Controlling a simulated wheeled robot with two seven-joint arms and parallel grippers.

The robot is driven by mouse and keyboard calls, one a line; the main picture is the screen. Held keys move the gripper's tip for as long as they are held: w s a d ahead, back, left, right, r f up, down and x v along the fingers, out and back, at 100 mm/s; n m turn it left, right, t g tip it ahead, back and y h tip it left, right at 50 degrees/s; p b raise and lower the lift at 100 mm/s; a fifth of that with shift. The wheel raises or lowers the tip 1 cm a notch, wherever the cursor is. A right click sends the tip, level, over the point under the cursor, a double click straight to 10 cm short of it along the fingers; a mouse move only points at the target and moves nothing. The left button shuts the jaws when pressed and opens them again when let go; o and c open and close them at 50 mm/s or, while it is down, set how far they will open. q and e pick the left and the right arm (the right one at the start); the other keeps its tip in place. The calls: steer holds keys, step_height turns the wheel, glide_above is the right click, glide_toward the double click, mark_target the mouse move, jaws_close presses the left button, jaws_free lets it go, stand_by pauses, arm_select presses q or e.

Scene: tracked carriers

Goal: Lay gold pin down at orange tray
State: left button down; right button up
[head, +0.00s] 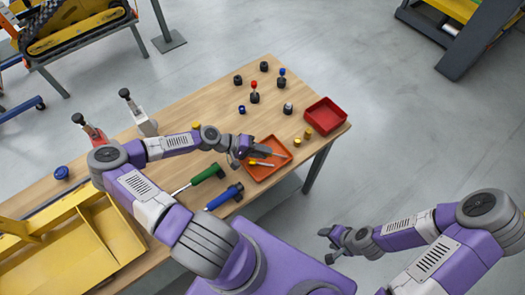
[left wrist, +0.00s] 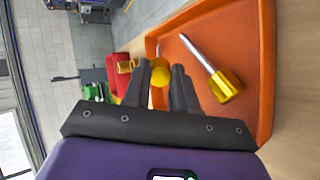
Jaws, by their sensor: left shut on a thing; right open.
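The orange tray (head: 262,174) lies near the table's front edge in the head view. It also fills much of the right of the left wrist view (left wrist: 243,40). My left gripper (head: 262,150) is over the tray. In the left wrist view its fingers are shut on the gold pin (left wrist: 160,71), whose round end shows between them. The fingers hide the pin in the head view. I cannot tell whether the pin touches the tray. My right gripper (head: 326,246) is open and empty, off the table's front side.
A red tray (head: 324,115) and two gold pieces (head: 302,138) stand right of the orange tray. Several small dark pieces and knobs (head: 255,97) stand behind. Green (head: 207,174) and blue (head: 224,197) handled tools lie left. A yellow bin (head: 90,245) is at far left.

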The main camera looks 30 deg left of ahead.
arm_select(q)
steer(key=c, duration=0.8)
jaws_free()
steer(key=v, duration=0.7)
steer(key=shift+s+a+r, duration=0.15)
steer(key=shift+a, duration=0.1)
